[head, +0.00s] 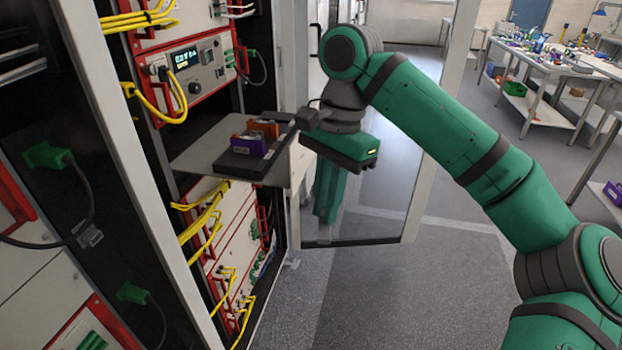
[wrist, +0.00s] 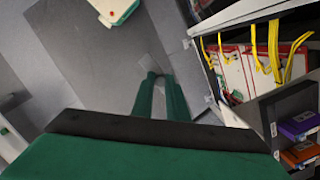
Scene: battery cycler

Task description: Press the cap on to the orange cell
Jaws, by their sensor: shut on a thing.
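The orange cell (head: 264,128) sits on a dark holder (head: 240,163) on a shelf pulled out from the rack. It also shows at the right edge of the wrist view (wrist: 304,151). A purple cell (head: 248,144) is beside it. My gripper (head: 327,207) points down, off the shelf's right side, apart from the holder. In the wrist view its two green fingers (wrist: 161,82) are close together around a small pale grey piece (wrist: 159,100), taken to be the cap. The fingers hide much of it, and its shape is unclear.
The grey shelf (head: 195,158) juts out of the rack. Yellow cables (head: 205,222) hang from the rack's units below it. A glass door (head: 385,205) stands open behind my gripper. Open floor (head: 370,290) lies in front; benches (head: 555,75) stand far right.

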